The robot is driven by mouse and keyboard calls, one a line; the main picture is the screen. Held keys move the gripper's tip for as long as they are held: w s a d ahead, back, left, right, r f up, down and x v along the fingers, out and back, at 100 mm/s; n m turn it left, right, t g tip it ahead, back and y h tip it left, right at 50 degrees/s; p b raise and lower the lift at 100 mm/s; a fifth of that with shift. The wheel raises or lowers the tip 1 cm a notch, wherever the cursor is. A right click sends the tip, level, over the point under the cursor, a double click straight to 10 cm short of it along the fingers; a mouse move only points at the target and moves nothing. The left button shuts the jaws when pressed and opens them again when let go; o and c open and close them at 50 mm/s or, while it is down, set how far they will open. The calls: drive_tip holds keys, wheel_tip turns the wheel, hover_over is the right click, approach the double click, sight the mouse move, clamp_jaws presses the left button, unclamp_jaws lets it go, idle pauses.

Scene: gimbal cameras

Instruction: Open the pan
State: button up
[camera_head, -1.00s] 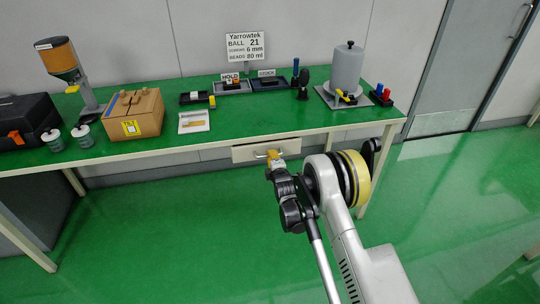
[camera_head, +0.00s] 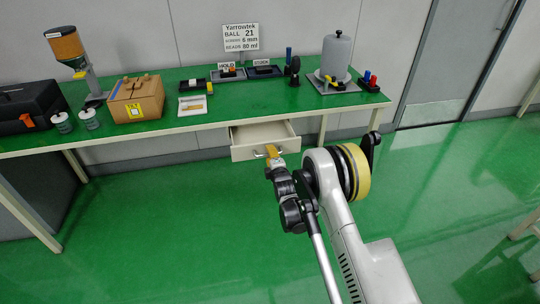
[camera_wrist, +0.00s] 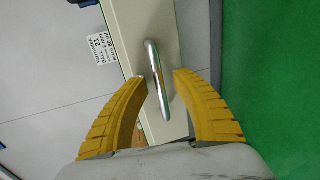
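A cream drawer (camera_head: 246,153) under the green-topped bench stands pulled out, and the part of its inside that shows looks empty. My gripper (camera_head: 271,150) is at the drawer's front. In the wrist view the silver bar handle (camera_wrist: 157,70) lies between the two yellow fingertips of my gripper (camera_wrist: 161,78), with a gap visible on each side, so the fingers look open around it. A grey cylindrical vessel with a black knob (camera_head: 336,57) stands on a plate at the bench's right end. I cannot tell which thing is the pan.
The bench (camera_head: 237,113) also carries a cardboard box (camera_head: 136,104), a black case (camera_head: 27,105), an orange-filled dispenser (camera_head: 67,46), two jars, small trays and a sign (camera_head: 241,38). The green floor (camera_head: 170,215) in front is clear.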

drive_tip(key=v, duration=0.7)
drive_tip(key=shift+s, duration=0.25)
drive_tip(key=shift+d+r, duration=0.1)
drive_tip(key=shift+d, duration=0.05)
drive_tip(key=s+d+r+m+g+h, duration=0.1)
drive_tip(key=s+d+r+m, duration=0.3)
drive_tip(key=r, duration=0.4)
drive_tip(key=s+d+r+m+g+h, duration=0.1)
drive_tip(key=s+d+r+m, duration=0.2)
drive_tip(key=d+r, duration=0.3)
drive_tip(key=s+d+r+m+g+h, duration=0.1)
drive_tip(key=s+d+r+m+g, duration=0.2)
drive_tip(key=r, duration=0.6)
drive_tip(key=s+d+m+g, duration=0.1)
drive_tip(key=s+d+m, duration=0.2)
drive_tip(key=s, duration=0.7)
drive_tip(key=s+d+m+g, duration=0.1)
drive_tip(key=s+m, duration=0.3)
drive_tip(key=s, duration=0.7)
drive_tip(key=s+d+m+g+h, duration=0.1)
drive_tip(key=s+d+m, duration=0.3)
drive_tip(key=s, duration=0.6)
drive_tip(key=shift+s+d+r, duration=0.25)
drive_tip(key=shift+d+r, duration=0.1)
drive_tip(key=shift+d, duration=0.05)
